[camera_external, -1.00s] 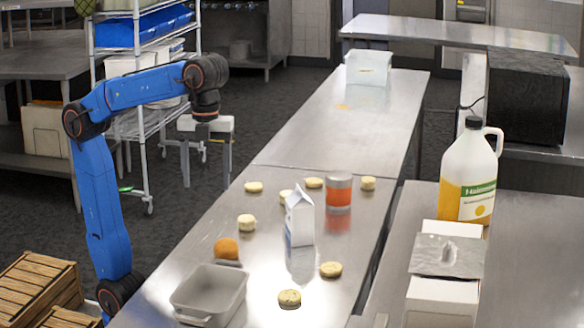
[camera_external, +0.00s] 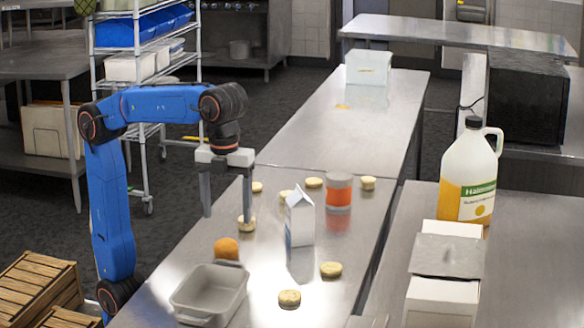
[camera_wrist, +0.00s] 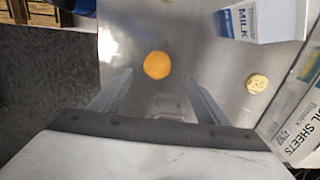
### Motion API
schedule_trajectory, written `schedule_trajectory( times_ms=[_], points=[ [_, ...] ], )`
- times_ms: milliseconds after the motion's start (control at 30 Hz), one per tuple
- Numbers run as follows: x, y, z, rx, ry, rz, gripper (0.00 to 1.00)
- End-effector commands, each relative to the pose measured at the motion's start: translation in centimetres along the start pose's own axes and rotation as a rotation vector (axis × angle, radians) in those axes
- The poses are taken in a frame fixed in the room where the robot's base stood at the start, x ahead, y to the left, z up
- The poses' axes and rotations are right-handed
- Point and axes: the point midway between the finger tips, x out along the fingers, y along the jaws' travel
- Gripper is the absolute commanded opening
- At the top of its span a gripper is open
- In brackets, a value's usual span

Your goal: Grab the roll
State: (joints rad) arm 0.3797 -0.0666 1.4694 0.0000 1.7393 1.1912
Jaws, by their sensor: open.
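A round orange-brown item (camera_external: 227,249), which looks like the roll, lies on the steel table behind the grey pan. It also shows in the wrist view as a smooth orange disc (camera_wrist: 157,65). My gripper (camera_external: 226,216) is open and empty, pointing down over the table on the far side of the roll. In the wrist view the roll appears ahead, between the lines of my two spread fingers (camera_wrist: 160,82). No finger visibly touches it.
A grey pan (camera_external: 209,293) stands close in front of the roll. A milk carton (camera_external: 299,218) stands to its right. Several pale pastries, including one near the front (camera_external: 290,298), are scattered about. A red-orange jar (camera_external: 339,191) stands farther back. The far table is mostly clear.

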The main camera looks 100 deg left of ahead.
Motion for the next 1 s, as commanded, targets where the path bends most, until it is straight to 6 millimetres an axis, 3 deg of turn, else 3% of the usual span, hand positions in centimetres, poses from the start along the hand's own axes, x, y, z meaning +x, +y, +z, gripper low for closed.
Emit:
schedule_trajectory(
  times_ms=[200,467,700,1000],
  points=[
    [3.1,0.1,0.1,0.0,0.0,0.0,0.69],
    [4.7,0.2,0.1,-0.001,0.0,0.001,0.69],
    [7.9,0.6,0.3,-0.001,0.0,0.001,0.69],
    [9.2,0.6,0.3,-0.001,0.002,-0.002,0.69]
  ],
)
